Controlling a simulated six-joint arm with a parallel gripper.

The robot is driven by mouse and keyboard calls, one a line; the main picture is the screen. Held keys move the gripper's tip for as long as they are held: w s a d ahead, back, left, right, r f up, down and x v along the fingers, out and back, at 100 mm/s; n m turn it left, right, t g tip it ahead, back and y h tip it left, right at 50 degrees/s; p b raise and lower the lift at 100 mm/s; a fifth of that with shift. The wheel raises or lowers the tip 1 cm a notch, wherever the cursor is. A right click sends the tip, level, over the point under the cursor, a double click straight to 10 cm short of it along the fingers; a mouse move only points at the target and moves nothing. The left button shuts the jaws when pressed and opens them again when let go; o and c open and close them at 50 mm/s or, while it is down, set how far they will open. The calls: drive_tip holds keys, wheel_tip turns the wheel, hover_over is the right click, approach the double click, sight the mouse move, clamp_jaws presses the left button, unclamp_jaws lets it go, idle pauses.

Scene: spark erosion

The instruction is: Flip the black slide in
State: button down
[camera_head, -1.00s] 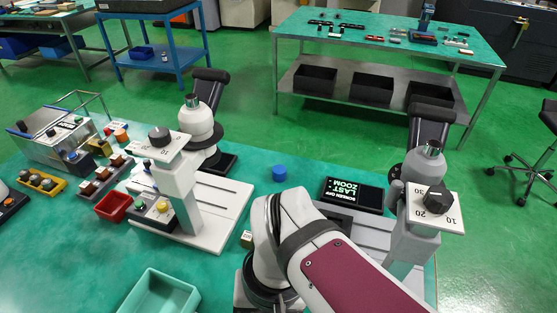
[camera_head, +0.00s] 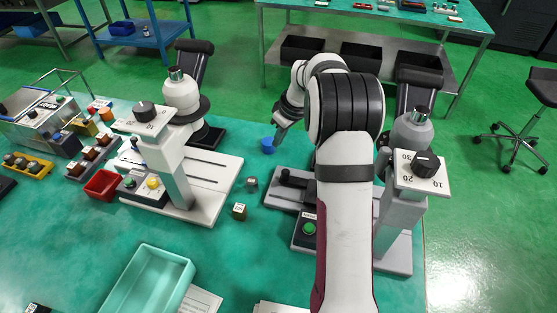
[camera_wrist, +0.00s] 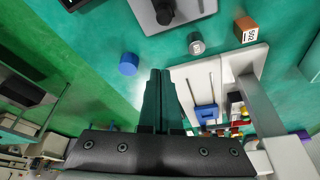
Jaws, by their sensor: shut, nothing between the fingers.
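A black slide-like part with a raised knob (camera_head: 286,175) sits on the grey base plate of the right-hand machine, left of my arm. What seems the same black part (camera_wrist: 164,12) shows at the top of the wrist view on a light grey plate. Part of it may be hidden by my arm. My gripper (camera_head: 280,138) is beyond and above that part, close to a blue cap (camera_head: 267,145) in the picture. In the wrist view my gripper (camera_wrist: 160,74) has its two dark fingers together and nothing between them.
The right machine's column carries a dial (camera_head: 426,163); a green button box (camera_head: 309,228) stands at its base. Bench around the blue cap is clear.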

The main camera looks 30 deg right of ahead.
sight(306, 180)
drive_tip(key=x, duration=1)
drive_tip(key=shift+s+f, duration=0.1)
drive_tip(key=s, duration=0.1)
drive_tip(key=s+d, duration=0.1)
drive_tip(key=shift+s, duration=0.3)
drive_tip(key=shift+s+d, duration=0.1)
drive_tip(key=shift+s, duration=0.4)
drive_tip(key=shift+s, duration=0.1)
drive_tip(key=s+d, duration=0.5)
drive_tip(key=shift+s+d, duration=0.2)
drive_tip(key=shift+d, duration=0.05)
